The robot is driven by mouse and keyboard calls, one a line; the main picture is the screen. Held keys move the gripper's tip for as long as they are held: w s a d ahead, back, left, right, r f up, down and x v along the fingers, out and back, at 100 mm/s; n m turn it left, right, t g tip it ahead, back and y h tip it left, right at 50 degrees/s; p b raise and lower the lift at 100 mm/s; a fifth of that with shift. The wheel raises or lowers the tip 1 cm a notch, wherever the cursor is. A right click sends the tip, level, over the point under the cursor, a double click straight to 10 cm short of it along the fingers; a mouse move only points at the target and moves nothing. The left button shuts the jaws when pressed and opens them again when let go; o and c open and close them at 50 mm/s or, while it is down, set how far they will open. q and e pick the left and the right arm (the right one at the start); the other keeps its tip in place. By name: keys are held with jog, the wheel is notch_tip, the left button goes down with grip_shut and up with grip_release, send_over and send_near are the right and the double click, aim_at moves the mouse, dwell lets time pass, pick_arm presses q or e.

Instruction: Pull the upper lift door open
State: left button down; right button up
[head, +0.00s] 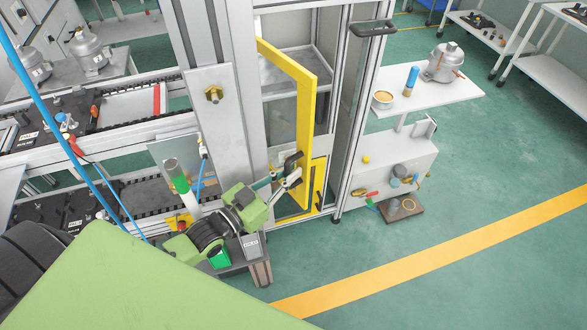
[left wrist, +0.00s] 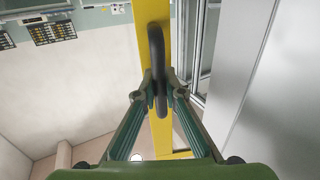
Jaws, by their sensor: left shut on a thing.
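The upper lift door has a yellow frame (head: 308,110) with a clear panel. It stands ajar, swung out at an angle from the silver lift frame. Its black handle (head: 292,160) is on the outer part of the door, low down. My left gripper (head: 290,178) is shut on this handle. In the left wrist view the two fingers (left wrist: 160,90) close on the lower part of the black handle (left wrist: 156,50), in front of the yellow door frame (left wrist: 164,135). My right gripper is not in view.
A silver post (head: 225,125) stands left of the door. A conveyor (head: 110,115) runs at the left. A white table (head: 450,92) with a compressor (head: 443,62) stands right of the lift. The green floor at the lower right is clear, crossed by a yellow line (head: 420,253).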

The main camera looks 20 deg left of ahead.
pick_arm(q)
jog(key=shift+s+a, duration=0.3)
jog(key=shift+s, duration=0.15)
jog(key=shift+s+a, duration=0.25)
jog(key=shift+s, duration=0.05)
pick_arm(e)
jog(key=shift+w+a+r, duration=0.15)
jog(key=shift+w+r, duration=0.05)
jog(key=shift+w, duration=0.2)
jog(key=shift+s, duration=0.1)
pick_arm(q)
jog(key=c, duration=2.2)
grip_release()
jog(key=shift+o, duration=0.5)
jog(key=shift+d, duration=0.1)
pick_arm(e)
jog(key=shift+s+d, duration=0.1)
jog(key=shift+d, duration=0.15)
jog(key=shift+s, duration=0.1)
pick_arm(q)
jog(key=v, duration=1.2)
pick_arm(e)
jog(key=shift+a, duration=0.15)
